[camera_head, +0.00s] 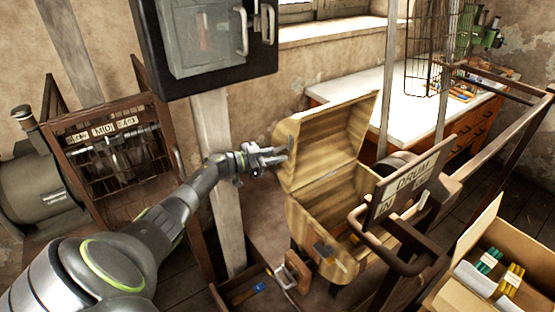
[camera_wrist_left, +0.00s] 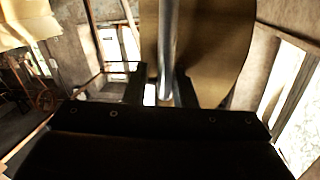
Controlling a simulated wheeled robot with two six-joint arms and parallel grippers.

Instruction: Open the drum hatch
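The wooden drum (camera_head: 322,228) stands in the middle of the head view, with faceted sides and a metal catch (camera_head: 325,250) on its front. Its hatch (camera_head: 335,135) stands raised, so the drum's inside shows. My left gripper (camera_head: 278,157) is at the outer left side of the raised hatch. In the left wrist view a metal bar (camera_wrist_left: 168,50) runs between my fingers (camera_wrist_left: 165,90), with a light gap beside it; the fingers look parted. A brown panel (camera_wrist_left: 220,45) lies behind the bar. My right gripper is out of view.
A sign reading DRUM (camera_head: 408,187) stands on a rail frame right of the drum. An open carton (camera_head: 450,297) with coloured rolls is at the lower right. A white-topped bench (camera_head: 375,90) stands behind.

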